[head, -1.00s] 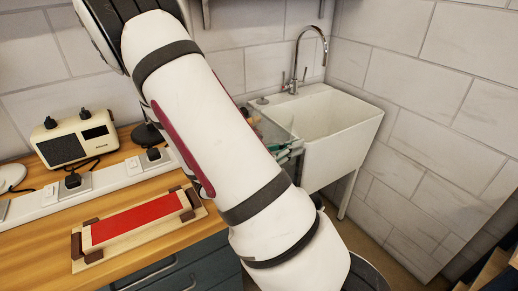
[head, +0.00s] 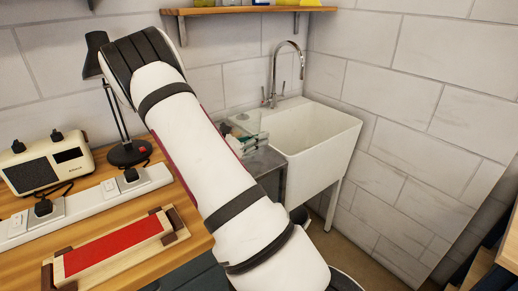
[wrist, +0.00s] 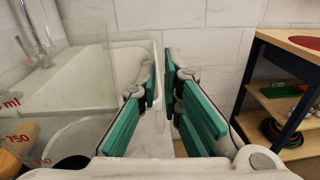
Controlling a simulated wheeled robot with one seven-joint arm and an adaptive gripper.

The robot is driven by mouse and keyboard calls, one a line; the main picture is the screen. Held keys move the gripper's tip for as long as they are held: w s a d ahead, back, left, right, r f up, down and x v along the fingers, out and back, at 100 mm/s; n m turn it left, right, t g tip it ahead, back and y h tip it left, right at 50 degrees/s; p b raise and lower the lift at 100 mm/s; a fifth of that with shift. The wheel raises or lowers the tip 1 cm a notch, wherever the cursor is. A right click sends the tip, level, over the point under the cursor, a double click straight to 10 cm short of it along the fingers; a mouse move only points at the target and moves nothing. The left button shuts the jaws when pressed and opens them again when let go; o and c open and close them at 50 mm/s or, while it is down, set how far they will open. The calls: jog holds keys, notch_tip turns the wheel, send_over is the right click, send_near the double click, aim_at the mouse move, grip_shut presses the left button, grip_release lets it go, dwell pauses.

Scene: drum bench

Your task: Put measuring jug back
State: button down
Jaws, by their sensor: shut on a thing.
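In the head view my gripper (head: 257,143) is small, beside the sink, and my arm hides most of that area. The jug is hard to make out there.
A white sink (head: 325,135) with a tap (head: 276,75) stands in the corner. On the wooden bench are a lamp (head: 127,152), a radio (head: 45,165), a power strip (head: 85,205) and a red-topped wooden block (head: 115,245). A wall shelf (head: 245,11) is above. Shelving (wrist: 285,95) stands right.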

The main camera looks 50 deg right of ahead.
aim_at(260, 153)
jog(key=shift+f, duration=1.7)
jog(key=shift+f, duration=0.2)
jog(key=c, duration=1.8)
grip_release()
jog(key=shift+o, duration=0.2)
